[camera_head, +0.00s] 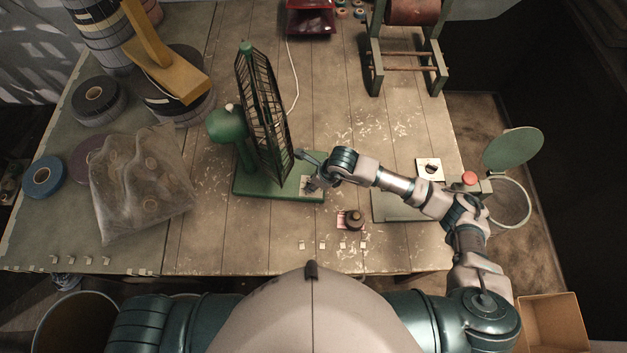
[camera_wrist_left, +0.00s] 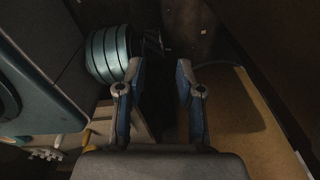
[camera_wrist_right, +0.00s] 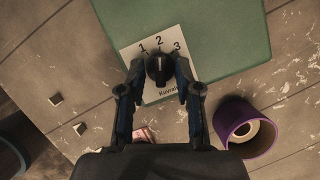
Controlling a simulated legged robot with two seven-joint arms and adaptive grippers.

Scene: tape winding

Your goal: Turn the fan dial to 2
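The green fan (camera_head: 262,115) stands on its green base (camera_head: 265,188) at the middle left of the table. A white label (camera_wrist_right: 130,58) marked 1, 2 and 3 lies on the base corner, with the black dial (camera_wrist_right: 158,70) on it. The dial's pale line points roughly up toward the 2. My right gripper (camera_head: 311,171) is over the dial. In the right wrist view its two fingertips (camera_wrist_right: 160,75) are on either side of the dial and look spread, with contact unclear. My left gripper (camera_wrist_left: 160,72) is open and empty, away from the table.
Small pale pieces (camera_head: 322,245) line the front. A bagged bundle (camera_head: 140,185) and tape rolls lie left. A red button (camera_head: 469,178) is near my right arm.

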